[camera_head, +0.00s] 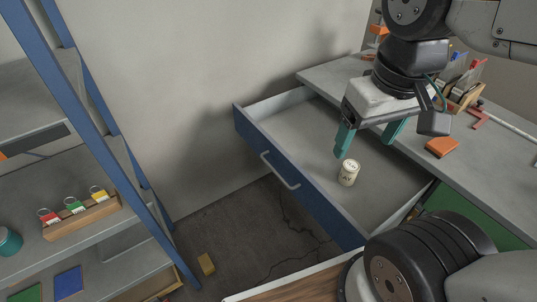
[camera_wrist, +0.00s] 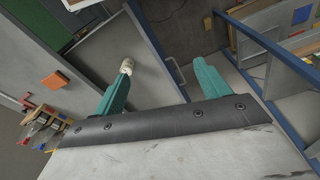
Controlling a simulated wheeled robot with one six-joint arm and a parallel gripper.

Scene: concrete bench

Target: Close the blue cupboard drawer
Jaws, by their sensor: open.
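The blue cupboard drawer (camera_head: 315,213) is pulled out from under the grey bench, its grey inside open to view. A silver bar handle (camera_head: 280,170) is on its blue front. A small cream-coloured can (camera_head: 348,173) with dark lettering stands inside the drawer. My gripper (camera_head: 368,148), with teal fingers, is open and empty above the drawer, close to the can in the picture. In the wrist view my fingers (camera_wrist: 148,80) are spread wide, with the can (camera_wrist: 127,66) beside the left fingertip. I cannot tell whether they touch.
On the bench (camera_head: 328,75) are an orange block (camera_head: 441,147) and a rack with coloured items (camera_head: 464,92). A blue-framed shelf (camera_head: 100,120) at left holds coloured padlocks (camera_head: 75,206). A yellow block (camera_head: 206,264) lies on the floor. Floor before the drawer is partly clear.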

